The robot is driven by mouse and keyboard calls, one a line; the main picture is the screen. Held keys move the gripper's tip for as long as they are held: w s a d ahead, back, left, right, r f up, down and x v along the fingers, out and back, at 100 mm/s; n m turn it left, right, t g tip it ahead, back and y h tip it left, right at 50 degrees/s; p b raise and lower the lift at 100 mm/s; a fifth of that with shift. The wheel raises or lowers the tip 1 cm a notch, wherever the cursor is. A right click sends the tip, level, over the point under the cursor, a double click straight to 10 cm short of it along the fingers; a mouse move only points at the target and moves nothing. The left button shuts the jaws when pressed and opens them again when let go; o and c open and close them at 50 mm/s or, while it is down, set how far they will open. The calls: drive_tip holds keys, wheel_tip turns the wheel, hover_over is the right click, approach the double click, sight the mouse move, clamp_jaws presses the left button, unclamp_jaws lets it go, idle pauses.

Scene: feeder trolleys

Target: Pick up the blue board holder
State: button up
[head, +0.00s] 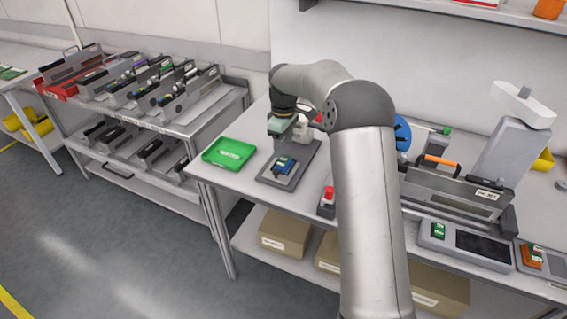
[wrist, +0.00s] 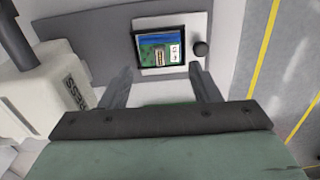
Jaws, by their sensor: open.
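The blue board holder (head: 284,166) sits on a grey fixture base (head: 310,158) on the middle table. In the wrist view the holder (wrist: 147,40) shows as a dark blue frame around a green board, resting on a white plate of the fixture. My gripper (head: 281,140) is above the fixture, close over the holder. In the wrist view my gripper (wrist: 161,72) is open and empty, with its two fingers apart and pointing toward the holder's near edge. I cannot tell the exact height gap.
A green tray (head: 228,153) lies left of the fixture. A white machine body (wrist: 40,92) stands beside the holder, and a black knob (wrist: 201,48) is close to its right. A red button box (head: 327,200) is to the right. Trolley racks (head: 150,95) stand at left.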

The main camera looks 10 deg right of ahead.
sight(285, 158)
drive_tip(key=shift+s+d+f+p, duration=0.1)
drive_tip(key=shift+f+p, duration=0.2)
drive_tip(key=shift+f, duration=1.1)
drive_tip(key=shift+s+f+p, duration=0.1)
drive_tip(key=shift+f+p, duration=0.15)
drive_tip(key=shift+f, duration=1.1)
drive_tip(key=shift+w, duration=0.1)
drive_tip(key=c, duration=0.7)
drive_tip(key=shift+r, duration=0.1)
drive_tip(key=shift+c, duration=0.2)
